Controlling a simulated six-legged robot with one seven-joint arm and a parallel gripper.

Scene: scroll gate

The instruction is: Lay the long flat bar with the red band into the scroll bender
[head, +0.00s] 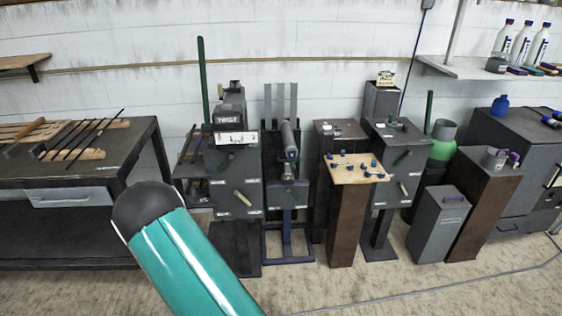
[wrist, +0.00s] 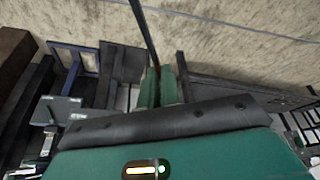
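My gripper (wrist: 159,88) shows in the wrist view as two green fingers close together with a long thin dark bar (wrist: 145,33) between them. The bar runs from the fingers to the top edge of the picture. In the head view my teal arm covers the lower left, and the gripper is not seen. Several dark machines stand along the wall; a dark pedestal machine (head: 397,133) right of centre may be the scroll bender, but its label is too small to read.
A workbench (head: 135,150) at the left carries several long dark bars (head: 85,138) on wooden strips. A machine marked TWIST (head: 233,163) and a press-like machine (head: 287,190) stand in the middle. A wooden peg board (head: 356,172) juts forward. The floor in front is clear.

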